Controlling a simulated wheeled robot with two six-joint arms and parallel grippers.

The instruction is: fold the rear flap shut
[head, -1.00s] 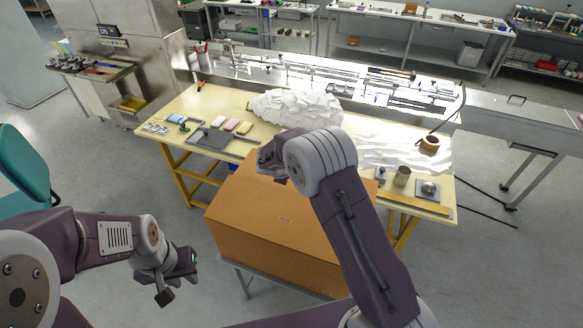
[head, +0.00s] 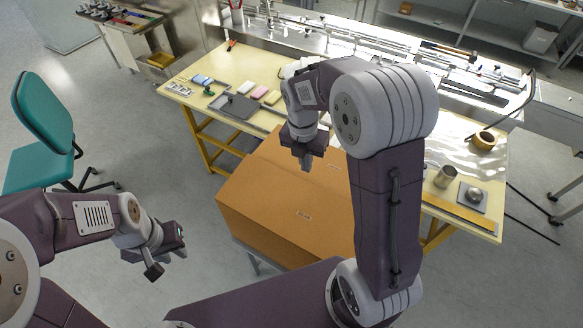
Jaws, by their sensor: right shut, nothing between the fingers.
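A brown cardboard box (head: 265,205) stands in the middle of the head view, in front of the yellow table. Its upper side shows as broad brown panels with small pale marks. My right gripper (head: 303,163) is shut and empty, pointing down over the far part of the box. It and my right arm hide the box's right side and part of its far edge. I cannot tell which panel is the rear flap, how far it is folded, or whether the gripper touches it. My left gripper (head: 166,256) is open and empty, left of the box and apart from it.
The yellow table (head: 205,75) behind the box holds a grey tray (head: 236,106), coloured blocks, a tape roll (head: 483,140) and a metal cup (head: 445,176). A teal chair (head: 42,115) stands at left.

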